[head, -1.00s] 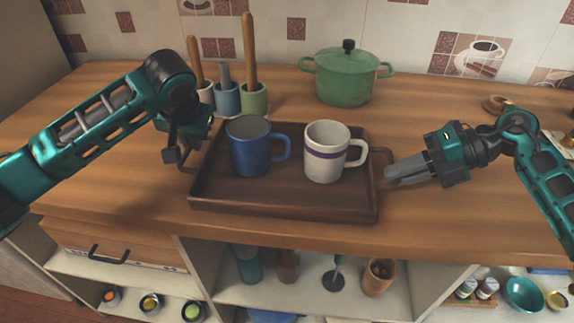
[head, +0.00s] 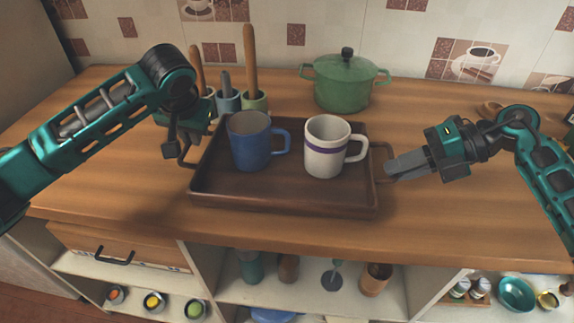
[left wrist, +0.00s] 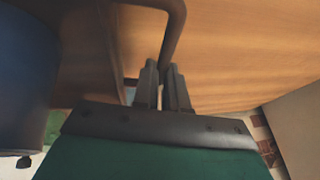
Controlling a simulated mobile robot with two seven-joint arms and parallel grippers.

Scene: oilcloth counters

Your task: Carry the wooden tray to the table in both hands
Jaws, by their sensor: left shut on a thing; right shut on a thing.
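The dark wooden tray (head: 285,203) is held level just above the counter, with a soft shadow under its front. A blue mug (head: 248,143) and a white mug with a purple band (head: 322,158) stand upright in it. My left gripper (head: 184,158) is shut on the tray's left handle; the handle also shows between the fingers in the left wrist view (left wrist: 174,38). My right gripper (head: 391,171) is shut on the right handle, whose grip is partly hidden by the fingers.
A green lidded pot (head: 345,82) and small pots (head: 254,103) with tall wooden tools stand on the counter (head: 110,150) behind the tray. Open shelves with jars and bowls (head: 517,293) lie below the front edge. The counter's left part is clear.

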